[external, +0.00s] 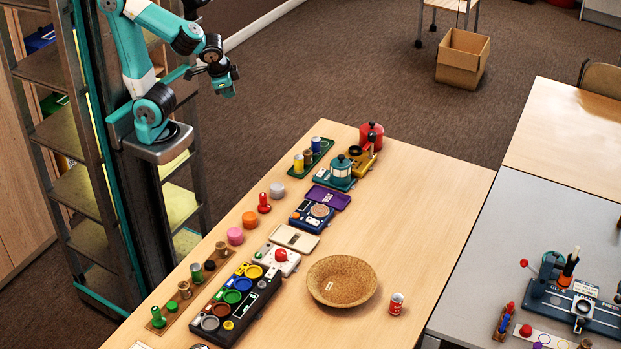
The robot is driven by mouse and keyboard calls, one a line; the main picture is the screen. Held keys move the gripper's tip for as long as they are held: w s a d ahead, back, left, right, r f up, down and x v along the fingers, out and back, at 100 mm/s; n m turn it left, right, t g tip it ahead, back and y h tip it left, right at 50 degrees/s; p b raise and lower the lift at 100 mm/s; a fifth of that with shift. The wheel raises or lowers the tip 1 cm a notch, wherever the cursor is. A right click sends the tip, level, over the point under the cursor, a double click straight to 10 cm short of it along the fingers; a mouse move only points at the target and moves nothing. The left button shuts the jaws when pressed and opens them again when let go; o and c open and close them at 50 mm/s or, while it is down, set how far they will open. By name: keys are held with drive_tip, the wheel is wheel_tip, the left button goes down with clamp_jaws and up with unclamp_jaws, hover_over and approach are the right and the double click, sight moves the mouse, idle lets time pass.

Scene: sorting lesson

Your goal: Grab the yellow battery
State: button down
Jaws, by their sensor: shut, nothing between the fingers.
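A small upright yellow cylinder, which looks like the yellow battery (298,163), stands at the near left end of a dark green tray (325,146) at the far left of the wooden table. A brown cylinder (308,157) and a blue cylinder (316,145) stand beside it in the same tray. My gripper (226,88) hangs in the air left of and above the table's far end, apart from the yellow battery. It is shut and empty, with its fingers small in this view.
A teal device (341,171) and a yellow device with a red canister (371,134) stand right of the tray. Coloured discs (249,218) and boards line the table's left side. A cork bowl (341,281) and a red can (396,304) stand farther right. The table's far right is bare.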

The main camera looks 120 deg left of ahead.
idle(0.3)
drive_tip(key=c, duration=0.7)
unclamp_jaws()
drive_tip(key=n+t+p, duration=0.1)
drive_tip(key=n+t, duration=0.1)
drive_tip(key=n, duration=0.4)
hover_over(298, 157)
drive_tip(key=s+d, duration=0.3)
drive_tip(key=d, duration=0.2)
wheel_tip(298, 157, down, 17)
drive_tip(key=x, duration=0.7)
drive_tip(key=p+x, duration=0.1)
drive_tip(key=x, duration=0.3)
drive_tip(key=shift+w+f, duration=0.2)
drive_tip(key=shift+w, duration=0.1)
drive_tip(key=shift+p+x, duration=0.55)
drive_tip(key=shift+x, duration=2.5)
